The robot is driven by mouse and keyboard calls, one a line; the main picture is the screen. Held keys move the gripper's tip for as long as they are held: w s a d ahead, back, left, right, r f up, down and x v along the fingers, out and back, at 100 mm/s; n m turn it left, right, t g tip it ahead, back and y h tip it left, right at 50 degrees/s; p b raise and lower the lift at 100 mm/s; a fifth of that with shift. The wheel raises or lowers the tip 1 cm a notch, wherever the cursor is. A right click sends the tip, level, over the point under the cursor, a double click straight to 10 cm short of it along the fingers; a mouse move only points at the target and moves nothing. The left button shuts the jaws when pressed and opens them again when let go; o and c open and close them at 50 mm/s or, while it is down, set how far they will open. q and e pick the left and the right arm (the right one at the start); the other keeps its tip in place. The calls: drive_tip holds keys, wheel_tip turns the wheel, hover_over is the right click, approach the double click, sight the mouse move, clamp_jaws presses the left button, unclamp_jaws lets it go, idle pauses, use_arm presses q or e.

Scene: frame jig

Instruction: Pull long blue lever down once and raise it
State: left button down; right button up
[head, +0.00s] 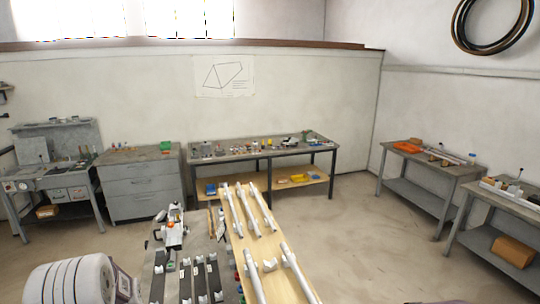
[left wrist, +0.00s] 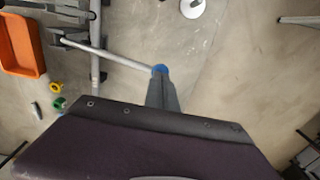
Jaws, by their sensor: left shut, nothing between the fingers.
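The long lever (left wrist: 110,54) shows in the left wrist view as a thin pale rod with a blue knob (left wrist: 160,68) at its right end. It runs from a grey metal bracket at the upper left. My left gripper (left wrist: 161,78) is shut and empty. Its grey fingertips are right at the blue knob and overlap it in the picture; I cannot tell whether they touch. I cannot make out the lever in the head view. My right gripper is in neither view.
In the left wrist view an orange tray (left wrist: 22,45) is at the upper left, with green and yellow rings (left wrist: 58,104) below it. In the head view a bench with white rails (head: 242,215) is ahead. Workbenches (head: 262,148) line the walls, with open floor (head: 355,225) at right.

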use_arm(q)
wheel_tip(320, 180, down, 8)
drive_tip(key=b, duration=0.5)
idle(1.2)
drive_tip(key=shift+s+f+b, duration=0.1)
drive_tip(key=shift+f+b, duration=0.7)
idle(0.5)
drive_tip(key=shift+s+f, duration=0.1)
idle(0.4)
drive_tip(key=r+p, duration=0.6)
drive_tip(key=r, duration=0.1)
drive_tip(key=shift+w+r, duration=0.1)
drive_tip(key=shift+w, duration=0.15)
wheel_tip(320, 180, up, 7)
drive_tip(key=p, duration=0.6)
